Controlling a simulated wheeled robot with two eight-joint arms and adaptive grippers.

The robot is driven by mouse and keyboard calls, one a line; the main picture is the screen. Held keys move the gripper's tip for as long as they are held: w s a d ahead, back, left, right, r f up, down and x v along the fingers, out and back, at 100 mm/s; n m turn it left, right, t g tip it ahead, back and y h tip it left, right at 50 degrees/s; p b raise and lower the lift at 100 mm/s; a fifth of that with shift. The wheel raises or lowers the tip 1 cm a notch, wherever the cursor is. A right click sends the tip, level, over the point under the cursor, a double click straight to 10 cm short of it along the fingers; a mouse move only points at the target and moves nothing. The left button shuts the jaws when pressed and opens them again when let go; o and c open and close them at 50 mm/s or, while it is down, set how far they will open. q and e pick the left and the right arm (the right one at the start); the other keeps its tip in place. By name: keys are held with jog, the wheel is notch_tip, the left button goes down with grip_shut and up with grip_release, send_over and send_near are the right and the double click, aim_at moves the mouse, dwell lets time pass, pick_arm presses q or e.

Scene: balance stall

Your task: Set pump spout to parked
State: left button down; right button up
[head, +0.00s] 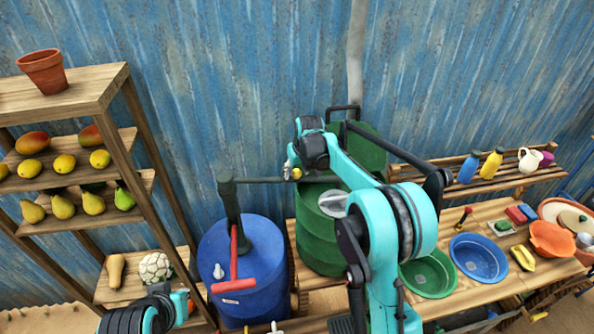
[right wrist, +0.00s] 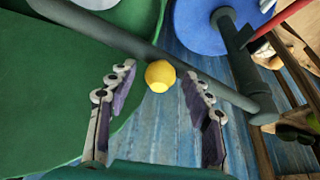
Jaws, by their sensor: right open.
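The pump stands on the blue drum (head: 215,285), with a dark upright post (head: 231,205) and a red handle (head: 233,262). Its spout (head: 262,180) is a dark grey-green pipe that points right from the post, toward the green barrel (head: 318,250). In the right wrist view the spout (right wrist: 200,83) crosses the picture diagonally, with a yellow knob (right wrist: 160,76) on it. My right gripper (head: 292,169) is at the spout's outer end. Its open fingers stand on either side of the knob, with visible gaps.
A wooden shelf (head: 117,85) with fruit stands at the left. At the right, a table holds a green basin (head: 428,277), a blue basin (head: 478,262) and small items. A corrugated blue wall (head: 240,70) closes the back.

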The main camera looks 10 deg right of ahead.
grip_shut()
jog(key=shift+s, duration=0.1)
jog(key=shift+s+a+m, duration=0.15)
jog(key=shift+s+m, duration=0.15)
jog(key=shift+s, duration=0.2)
jog(key=s+a+m+g+h+b, duration=0.1)
jog(key=s+a+m+h+b, duration=0.2)
jog(key=s+a+m, duration=0.7)
jog(key=shift+s+a+h+b, duration=0.4)
jog(key=shift+s+a+b, duration=0.35)
jog(key=shift+s+a, duration=2)
jog(key=shift+s+d, duration=0.5)
jog(key=shift+s, duration=0.05)
